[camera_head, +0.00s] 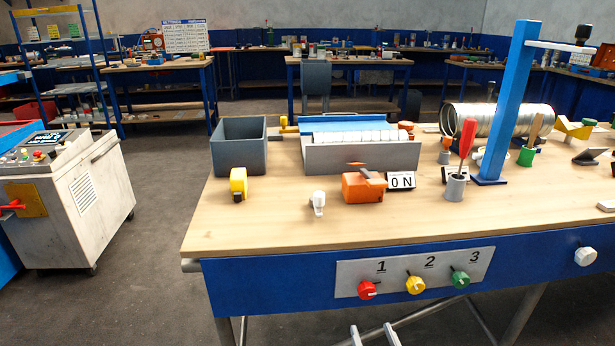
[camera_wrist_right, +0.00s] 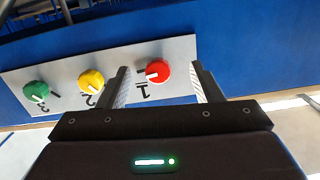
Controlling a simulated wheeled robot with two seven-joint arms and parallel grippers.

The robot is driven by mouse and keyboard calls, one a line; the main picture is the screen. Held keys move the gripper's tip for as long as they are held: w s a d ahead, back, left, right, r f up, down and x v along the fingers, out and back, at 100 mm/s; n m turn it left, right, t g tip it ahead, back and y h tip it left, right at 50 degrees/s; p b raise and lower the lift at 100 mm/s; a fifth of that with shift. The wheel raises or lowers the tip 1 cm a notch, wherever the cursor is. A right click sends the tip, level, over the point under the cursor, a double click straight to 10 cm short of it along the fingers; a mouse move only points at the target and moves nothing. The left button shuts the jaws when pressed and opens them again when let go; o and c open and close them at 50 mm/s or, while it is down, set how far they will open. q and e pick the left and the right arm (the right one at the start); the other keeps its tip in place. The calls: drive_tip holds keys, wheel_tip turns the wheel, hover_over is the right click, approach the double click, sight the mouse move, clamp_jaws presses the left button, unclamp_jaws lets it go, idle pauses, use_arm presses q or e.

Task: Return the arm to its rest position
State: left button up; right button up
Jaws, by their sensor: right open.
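My right gripper (camera_head: 373,335) shows only as two pale fingertips at the bottom edge of the head view, below the red knob (camera_head: 367,289). In the right wrist view the right gripper (camera_wrist_right: 163,90) is open and empty. The red knob (camera_wrist_right: 157,71) shows there between its fingers, which look apart from it; the exact distance is unclear. The rest of the right arm is hidden in the head view. My left gripper is in neither view.
The grey panel (camera_head: 412,271) on the blue table front also carries a yellow knob (camera_head: 415,285) and a green knob (camera_head: 460,279). A white knob (camera_head: 585,256) sits further right. On the wooden tabletop stand a grey bin (camera_head: 239,146), an orange block (camera_head: 363,188) and a blue post (camera_head: 507,100).

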drive_tip(key=s+a+f+n+g+p, duration=0.1)
drive_tip(key=s+f+g+p, duration=0.15)
drive_tip(key=s+f, duration=0.45)
drive_tip(key=s+a+f+g+p, duration=0.1)
drive_tip(key=s+f+g, duration=0.15)
drive_tip(key=f, duration=0.85)
drive_tip(key=s+f+n+g+p, duration=0.1)
drive_tip(key=s+f+g, duration=0.25)
drive_tip(key=f, duration=0.55)
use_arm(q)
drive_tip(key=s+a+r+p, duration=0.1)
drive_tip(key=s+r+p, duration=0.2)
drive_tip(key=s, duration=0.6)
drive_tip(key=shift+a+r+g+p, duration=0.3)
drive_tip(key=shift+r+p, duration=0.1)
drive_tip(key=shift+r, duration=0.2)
use_arm(e)
drive_tip(key=s+d+f+g, duration=0.2)
drive_tip(key=s+f, duration=0.2)
drive_tip(key=s, duration=0.5)
drive_tip(key=s+d+f+g, duration=0.3)
drive_tip(key=s+f, duration=0.1)
drive_tip(key=s, duration=0.6)
drive_tip(key=s+d+f+g+h, duration=0.1)
drive_tip(key=s+d+f+g, duration=0.1)
drive_tip(key=s, duration=0.7)
wheel_tip(320, 180, down, 2)
drive_tip(key=shift+s+d+f+n+g, duration=0.2)
drive_tip(key=shift+d+n+g, duration=0.15)
drive_tip(key=shift+d, duration=0.2)
